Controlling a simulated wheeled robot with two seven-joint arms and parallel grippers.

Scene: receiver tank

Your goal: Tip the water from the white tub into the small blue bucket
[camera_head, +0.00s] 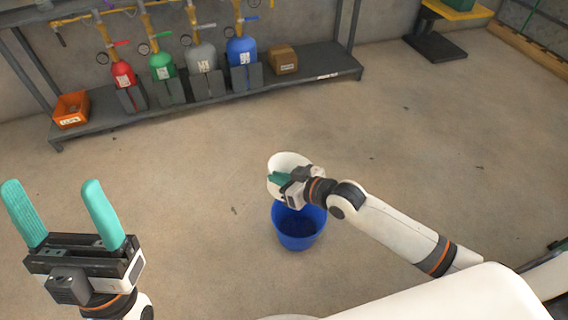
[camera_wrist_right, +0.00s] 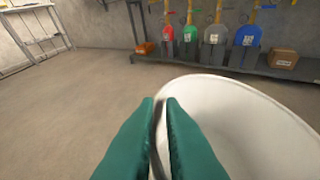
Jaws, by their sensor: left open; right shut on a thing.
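The white tub (camera_head: 287,161) is held by my right gripper (camera_head: 275,179), above the far side of the blue bucket. In the right wrist view the tub (camera_wrist_right: 235,110) fills the lower right, and the right gripper (camera_wrist_right: 164,102) is shut on its rim. I cannot tell how far the tub is tilted, and no water can be made out in it. The small blue bucket (camera_head: 299,238) stands upright on the floor, its far rim partly hidden by the tub and gripper. My left gripper (camera_head: 62,205) is open and empty at the lower left, well away from both.
A low grey shelf (camera_head: 325,69) along the wall carries red, green, grey and blue cylinders (camera_head: 243,52), an orange bin (camera_head: 71,109) and a cardboard box (camera_head: 283,60). The concrete floor around the bucket is clear. A dark platform (camera_head: 436,47) stands at the back right.

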